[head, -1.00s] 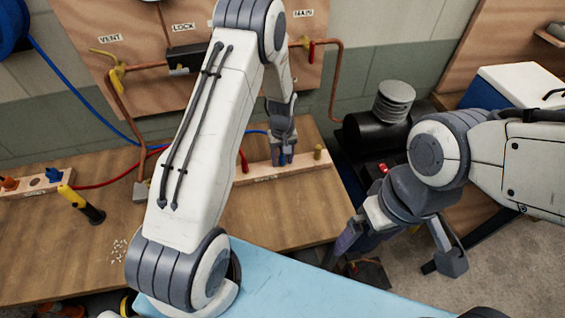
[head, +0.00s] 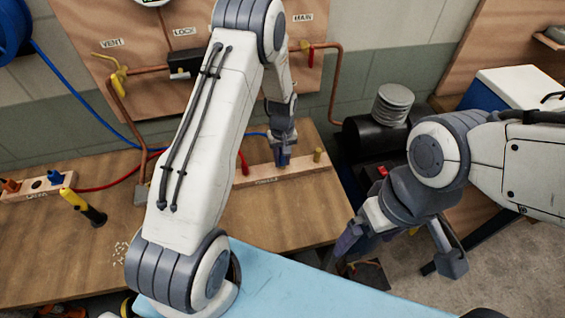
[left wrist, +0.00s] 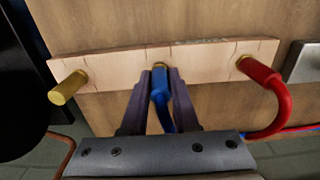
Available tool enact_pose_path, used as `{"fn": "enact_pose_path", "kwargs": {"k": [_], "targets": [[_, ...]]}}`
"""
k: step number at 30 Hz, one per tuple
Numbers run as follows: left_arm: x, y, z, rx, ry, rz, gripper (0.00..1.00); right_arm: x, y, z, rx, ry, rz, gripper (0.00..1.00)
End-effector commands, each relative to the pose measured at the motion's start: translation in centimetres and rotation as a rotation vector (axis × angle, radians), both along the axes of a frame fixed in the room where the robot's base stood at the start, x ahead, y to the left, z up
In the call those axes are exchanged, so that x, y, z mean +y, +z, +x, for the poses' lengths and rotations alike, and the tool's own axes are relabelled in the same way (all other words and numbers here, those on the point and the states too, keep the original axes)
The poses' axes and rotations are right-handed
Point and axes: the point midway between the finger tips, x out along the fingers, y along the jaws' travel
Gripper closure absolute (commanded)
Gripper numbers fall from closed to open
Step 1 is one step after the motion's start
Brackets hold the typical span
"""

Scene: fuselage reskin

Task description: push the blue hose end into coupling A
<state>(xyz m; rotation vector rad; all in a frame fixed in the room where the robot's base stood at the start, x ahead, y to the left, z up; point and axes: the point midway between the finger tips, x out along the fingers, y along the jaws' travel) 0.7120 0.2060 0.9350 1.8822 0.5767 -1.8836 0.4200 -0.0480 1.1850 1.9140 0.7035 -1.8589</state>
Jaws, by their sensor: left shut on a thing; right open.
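My left gripper (head: 283,160) is over the wooden coupling rail (head: 305,169) on the bench. In the left wrist view its two fingers (left wrist: 160,95) are shut on the blue hose end (left wrist: 160,90), one on each side. The blue end's tip meets the rail (left wrist: 110,66) at the middle brass coupling (left wrist: 160,66); how deep it sits is hidden. A red hose end (left wrist: 262,74) is on the coupling at the right, and a bare yellow brass fitting (left wrist: 68,88) stands at the left. Coupling letters are unreadable. My right gripper (head: 400,250) is open and empty, away from the rail.
A second block (head: 35,185) with orange and blue plugs lies at the bench's left, near a yellow-and-black tool (head: 82,207). A wall panel (head: 225,75) with copper pipes stands behind. A black cylinder (head: 372,132) is right of the bench.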

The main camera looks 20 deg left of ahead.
Motion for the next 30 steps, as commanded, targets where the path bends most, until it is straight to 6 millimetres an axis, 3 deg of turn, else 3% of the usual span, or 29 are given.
{"fn": "enact_pose_path", "kwargs": {"k": [20, 30], "targets": [[0.0, 1.6, 0.0, -0.001, 0.000, 0.001, 1.00, 0.0, 1.1, 0.0, 0.000, 0.000, 0.000, 0.00], [0.0, 4.0, 0.0, -0.001, 0.000, 0.000, 1.00, 0.0, 2.9, 0.0, 0.000, 0.000, 0.000, 0.00]]}}
